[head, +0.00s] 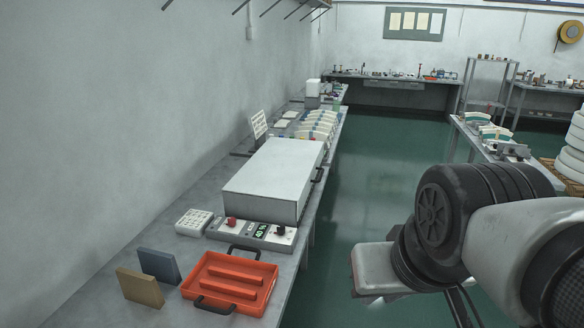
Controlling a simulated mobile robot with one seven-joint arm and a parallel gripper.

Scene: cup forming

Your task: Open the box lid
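A large light-grey box (273,180) stands on the long bench in the middle of the head view. Its flat lid lies level and looks closed. A dark handle (318,173) sits on its right side, facing the aisle. My gripper (374,270) is over the aisle, right of the bench and apart from the box. Its fingers are not clear, so I cannot tell whether it is open or shut.
An orange tray (262,277) with dark handles lies near the bench front, beside a tan block (140,287) and a blue-grey block (159,265). A small keypad-like item (194,221) is by the panel. The green floor (365,170) right of the bench is clear.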

